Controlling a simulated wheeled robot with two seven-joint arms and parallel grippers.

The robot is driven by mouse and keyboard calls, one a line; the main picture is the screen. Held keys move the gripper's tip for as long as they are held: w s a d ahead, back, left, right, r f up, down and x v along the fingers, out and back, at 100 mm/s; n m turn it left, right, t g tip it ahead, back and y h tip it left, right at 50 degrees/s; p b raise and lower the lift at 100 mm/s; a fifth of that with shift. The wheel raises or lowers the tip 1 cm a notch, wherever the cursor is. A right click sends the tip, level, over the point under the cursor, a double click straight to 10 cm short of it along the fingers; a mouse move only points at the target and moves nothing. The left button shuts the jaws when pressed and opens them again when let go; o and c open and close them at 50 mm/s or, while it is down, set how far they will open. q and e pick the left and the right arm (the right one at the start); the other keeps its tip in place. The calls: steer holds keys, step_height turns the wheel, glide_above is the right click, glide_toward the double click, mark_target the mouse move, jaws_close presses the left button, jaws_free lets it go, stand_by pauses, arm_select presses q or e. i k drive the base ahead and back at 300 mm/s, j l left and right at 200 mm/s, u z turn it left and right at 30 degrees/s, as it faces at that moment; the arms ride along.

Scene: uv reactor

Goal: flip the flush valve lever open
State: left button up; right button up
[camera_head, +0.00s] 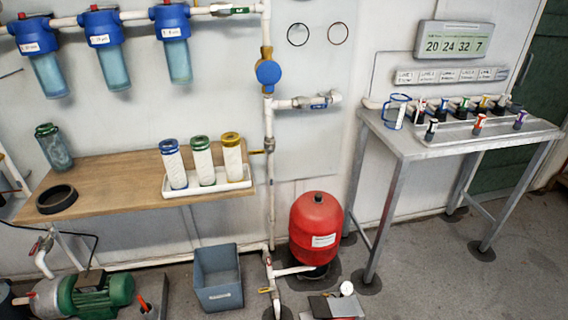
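No part is clearly marked as the flush valve, so I cannot tell which lever it is. A small yellow lever (265,290) sits low on the white pipe, left of the red tank. Another small yellow handle (257,152) sticks out left from the vertical pipe, at the right end of the wooden shelf. A small red lever (37,246) shows on the white pipe at the lower left. The levers are too small to tell whether they are open or shut. Neither of my grippers is in view.
A red tank (316,228) and a grey bin (217,278) stand on the floor. A green pump (100,291) is at the lower left. A wooden shelf (110,175) holds several cartridges. A metal table (425,150) stands right. Floor at the lower right is clear.

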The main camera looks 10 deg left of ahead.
mark_target(258, 151)
steer(key=i+l+u, duration=0.15)
steer(key=i+u, duration=0.15)
steer(key=i, duration=0.25)
steer(key=i+l+u, duration=0.35)
steer(key=i, duration=0.15)
